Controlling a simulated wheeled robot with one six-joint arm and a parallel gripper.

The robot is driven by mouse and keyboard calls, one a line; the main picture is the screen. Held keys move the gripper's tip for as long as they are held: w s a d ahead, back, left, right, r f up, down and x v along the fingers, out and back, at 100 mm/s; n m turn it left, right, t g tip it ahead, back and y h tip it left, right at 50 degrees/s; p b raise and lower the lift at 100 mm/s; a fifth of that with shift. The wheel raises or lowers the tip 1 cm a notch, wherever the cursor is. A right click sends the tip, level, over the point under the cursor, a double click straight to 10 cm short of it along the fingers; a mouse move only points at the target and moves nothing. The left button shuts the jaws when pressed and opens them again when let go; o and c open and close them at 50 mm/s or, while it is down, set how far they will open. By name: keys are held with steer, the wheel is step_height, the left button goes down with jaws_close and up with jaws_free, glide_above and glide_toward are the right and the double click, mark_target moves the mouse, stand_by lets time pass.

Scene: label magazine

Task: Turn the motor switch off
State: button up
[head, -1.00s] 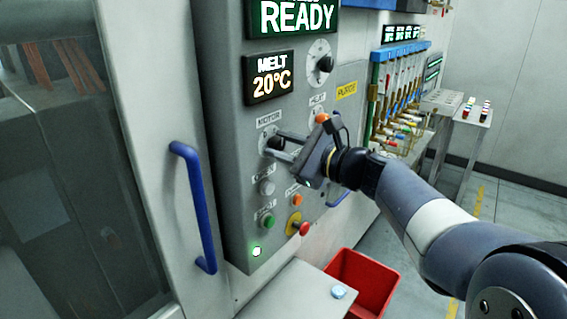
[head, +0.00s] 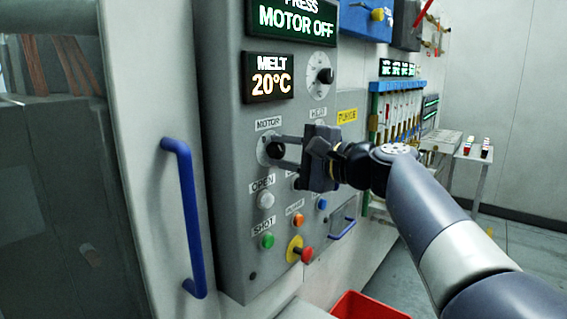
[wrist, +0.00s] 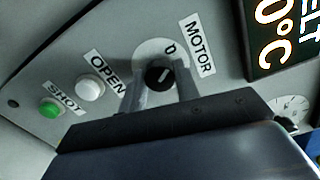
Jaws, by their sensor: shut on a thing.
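The motor switch is a black knob (head: 274,150) on a round pale plate under the MOTOR label on the grey panel. My gripper (head: 281,151) reaches it from the right, its two fingers closed on the knob. The wrist view shows the knob (wrist: 160,74) between the fingers, with a white pointer line slanting to the upper right. A "0" mark shows on the plate above it; the fingers and gripper body hide part of the plate. The upper display (head: 295,22) reads "PRESS MOTOR OFF".
The melt display (head: 268,77) reads 20°C. Below the knob are a white OPEN button (head: 265,200), a green SHOT button (head: 267,241) and a red mushroom button (head: 306,254). A blue door handle (head: 186,220) stands out at left. A red bin (head: 365,307) is below.

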steer(key=shift+f+n, duration=0.1)
steer(key=shift+n, duration=0.2)
steer(key=o, duration=1)
steer(key=shift+c, duration=0.2)
steer(key=b+v, duration=0.1)
steer(key=v, duration=0.9)
steer(key=shift+s+d, duration=0.25)
steer(key=shift+d, duration=0.05)
steer(key=x, duration=1.1)
steer(key=shift+p, duration=0.35)
steer(key=shift+d, duration=0.1)
steer(key=shift+s, duration=0.1)
